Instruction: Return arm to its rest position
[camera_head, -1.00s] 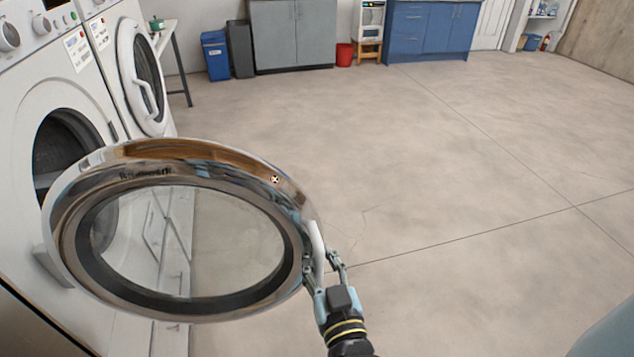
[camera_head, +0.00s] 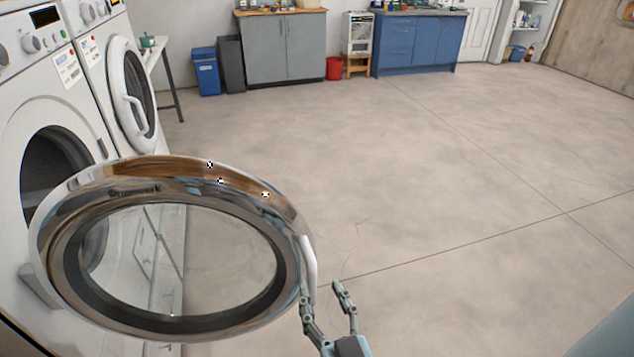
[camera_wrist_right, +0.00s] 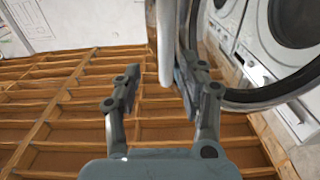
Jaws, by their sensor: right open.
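My right gripper (camera_head: 322,289) is open and empty at the lower middle of the head view. It is just below and right of the white handle (camera_head: 309,262) on the round washer door (camera_head: 165,325). The door has a shiny chrome rim and a glass pane, and it stands wide open from the near white washer (camera_head: 20,130). In the right wrist view, my open gripper (camera_wrist_right: 160,76) has the handle (camera_wrist_right: 165,45) ahead, between its fingertips' directions, near the right finger. Whether that finger touches it I cannot tell. My left gripper is not in view.
A second white washer (camera_head: 88,75) stands behind, with its door (camera_head: 130,100) ajar. A blue bin (camera_head: 206,72), grey cabinet (camera_head: 283,50), red bucket (camera_head: 334,68) and blue cabinet (camera_head: 415,45) line the back. The concrete floor (camera_head: 430,170) to the right is clear.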

